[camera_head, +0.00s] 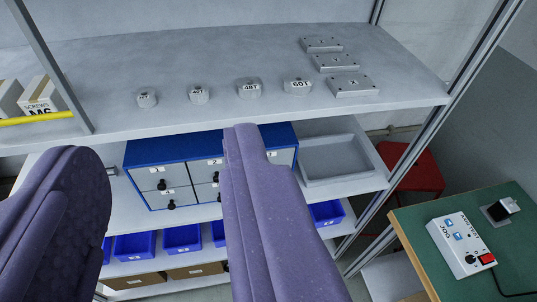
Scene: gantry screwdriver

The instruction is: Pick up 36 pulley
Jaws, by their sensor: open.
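Several small grey pulleys stand in a row near the front edge of the upper grey shelf (190,60). From left to right they are a leftmost pulley (147,98), a second pulley (199,95), one marked 48T (249,88) and one marked 60T (297,86). The labels of the two left ones are too small to read surely, so I cannot tell which is the 36 pulley. My gripper (160,143) is open and empty, its purple fingers wide apart. The fingertips show below the pulley row in the picture, apart from the pulleys.
Flat grey plates (353,86) lie right of the pulleys. A screws box (41,96) and a yellow bar (38,117) are at left, by a frame post (52,65). Below are a blue drawer cabinet (150,155), a grey tray (340,178) and blue bins (183,238). A green table (432,262) stands at right.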

